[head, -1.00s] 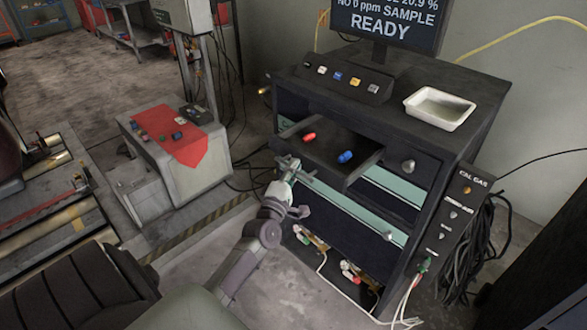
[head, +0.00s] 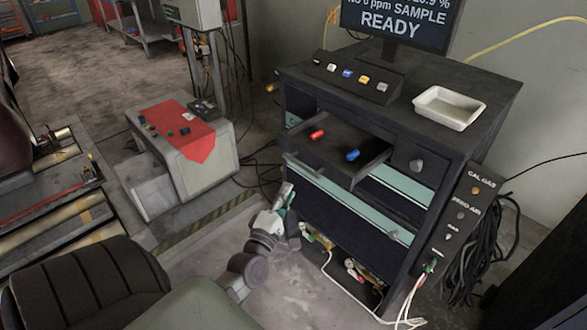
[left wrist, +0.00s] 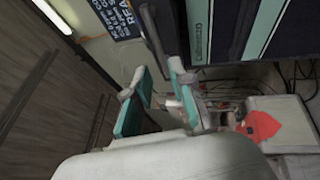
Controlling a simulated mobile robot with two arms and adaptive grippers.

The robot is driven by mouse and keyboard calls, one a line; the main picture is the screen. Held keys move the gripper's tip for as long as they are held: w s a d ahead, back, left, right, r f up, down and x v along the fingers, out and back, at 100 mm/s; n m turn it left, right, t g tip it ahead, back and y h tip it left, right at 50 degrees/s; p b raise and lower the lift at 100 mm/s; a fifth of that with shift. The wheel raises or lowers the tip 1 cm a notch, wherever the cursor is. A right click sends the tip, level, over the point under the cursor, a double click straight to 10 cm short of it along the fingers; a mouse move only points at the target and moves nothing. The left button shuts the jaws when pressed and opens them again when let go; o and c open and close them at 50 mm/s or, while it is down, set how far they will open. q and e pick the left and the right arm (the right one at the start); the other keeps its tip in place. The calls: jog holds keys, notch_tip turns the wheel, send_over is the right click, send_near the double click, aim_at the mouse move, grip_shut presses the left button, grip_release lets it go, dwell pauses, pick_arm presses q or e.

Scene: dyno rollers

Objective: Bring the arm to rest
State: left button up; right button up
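My left gripper (head: 285,197) is in front of the black cabinet (head: 345,228), below the open drawer (head: 330,148). In the left wrist view its two teal-padded fingers (left wrist: 158,85) stand apart with nothing between them. The gripper is open and empty. The arm comes up from the bottom of the head view, beside the seat. My right gripper is not in view.
The open drawer holds a red piece (head: 317,134) and a blue piece (head: 352,155). A white tray (head: 449,107) and a button box (head: 352,80) sit on the cabinet. A red cloth (head: 185,130) covers a grey box at left. A black seat (head: 85,285) is close below.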

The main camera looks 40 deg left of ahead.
pick_arm(q)
jog(key=shift+v, duration=0.85)
jog(key=s+d+f+m+g+h+b, duration=0.1)
jog(key=s+d+f+m+g+h, duration=0.2)
jog(key=f, duration=0.9)
jog(key=s+d+f+m+g+h, duration=0.1)
jog(key=s+d+f+m+g, duration=0.4)
jog(key=f, duration=0.6)
jog(key=s+d+f+m+h+b, duration=0.1)
jog(key=d+f+m, duration=0.3)
jog(key=f, duration=0.8)
jog(key=s+d+f+m+g, duration=0.1)
jog(key=s+f+m+g, duration=0.2)
jog(key=s+f, duration=0.3)
jog(key=s+d+f+m+g+b, duration=0.1)
jog(key=s+f+m, duration=0.4)
jog(key=s, duration=0.8)
jog(key=s+d+f+m+g+h, duration=0.1)
jog(key=s+f+m+g, duration=0.4)
jog(key=s, duration=0.5)
notch_tip(320, 180, down, 3)
jog(key=shift+d+r+g, duration=0.1)
jog(key=shift+d+g, duration=0.4)
jog(key=shift+d, duration=0.3)
jog(key=shift+w, duration=0.15)
